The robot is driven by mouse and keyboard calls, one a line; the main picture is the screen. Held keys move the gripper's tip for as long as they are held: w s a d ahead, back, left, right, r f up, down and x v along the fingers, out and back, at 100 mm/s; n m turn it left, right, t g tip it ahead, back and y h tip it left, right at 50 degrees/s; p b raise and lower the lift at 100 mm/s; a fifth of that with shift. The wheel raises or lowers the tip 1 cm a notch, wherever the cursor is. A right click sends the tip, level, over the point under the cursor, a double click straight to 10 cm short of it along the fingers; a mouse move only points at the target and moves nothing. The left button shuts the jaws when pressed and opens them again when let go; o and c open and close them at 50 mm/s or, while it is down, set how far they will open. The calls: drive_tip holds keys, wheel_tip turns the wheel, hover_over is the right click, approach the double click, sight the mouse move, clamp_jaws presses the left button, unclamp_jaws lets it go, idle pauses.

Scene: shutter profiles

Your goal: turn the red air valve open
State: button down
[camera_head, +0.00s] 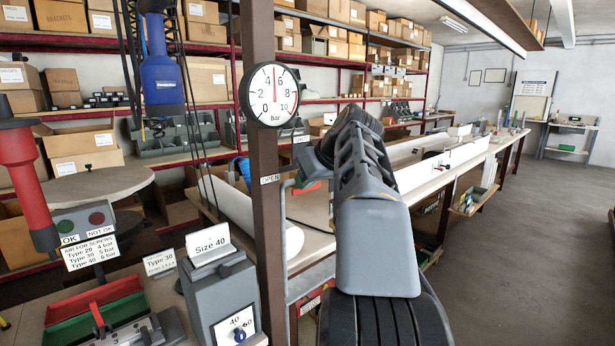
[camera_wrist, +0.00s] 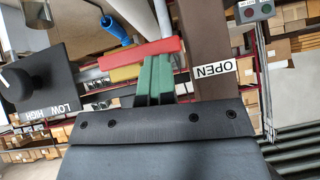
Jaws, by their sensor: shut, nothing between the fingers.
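The red air valve lever (camera_wrist: 110,57) is a flat red bar across the upper middle of the wrist view. Its right end stops short of the brown post (camera_wrist: 207,45) with the OPEN label (camera_wrist: 214,70). My gripper (camera_wrist: 156,60) has its green fingers shut together with nothing between them. Their tips are at the bar's lower edge, near its right end; I cannot tell whether they touch it.
A round gauge (camera_head: 270,95) on the post has its needle between 4 and 6 bar. A black box with a LOW/HIGH knob (camera_wrist: 28,82) is at left in the wrist view. A grey Size 40 box (camera_head: 215,285) stands left of the post. The floor at right is clear.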

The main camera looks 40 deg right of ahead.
drive_tip(key=s+r+p, duration=0.5)
drive_tip(key=s+r, duration=0.2)
drive_tip(key=r, duration=0.4)
drive_tip(key=d+f+m+g+h, duration=0.1)
drive_tip(key=d+f+m, duration=0.1)
drive_tip(key=f+m, duration=0.15)
drive_tip(key=d+f+m+h, duration=0.1)
drive_tip(key=d+f+m, duration=0.15)
drive_tip(key=f, duration=0.25)
drive_tip(key=w+a+f+g, duration=0.2)
drive_tip(key=a+f, duration=0.3)
drive_tip(key=f, duration=0.4)
drive_tip(key=s+a+f+n+g, duration=0.1)
drive_tip(key=s+a+f+n, duration=0.2)
drive_tip(key=a+f, duration=0.5)
drive_tip(key=s+a+f+n+g+p, duration=0.1)
drive_tip(key=s+a+f+n, duration=0.2)
drive_tip(key=a+f, duration=0.5)
drive_tip(key=shift+s+a+g+y, duration=0.35)
drive_tip(key=shift+s+a, duration=0.3)
drive_tip(key=shift+a, duration=2.55)
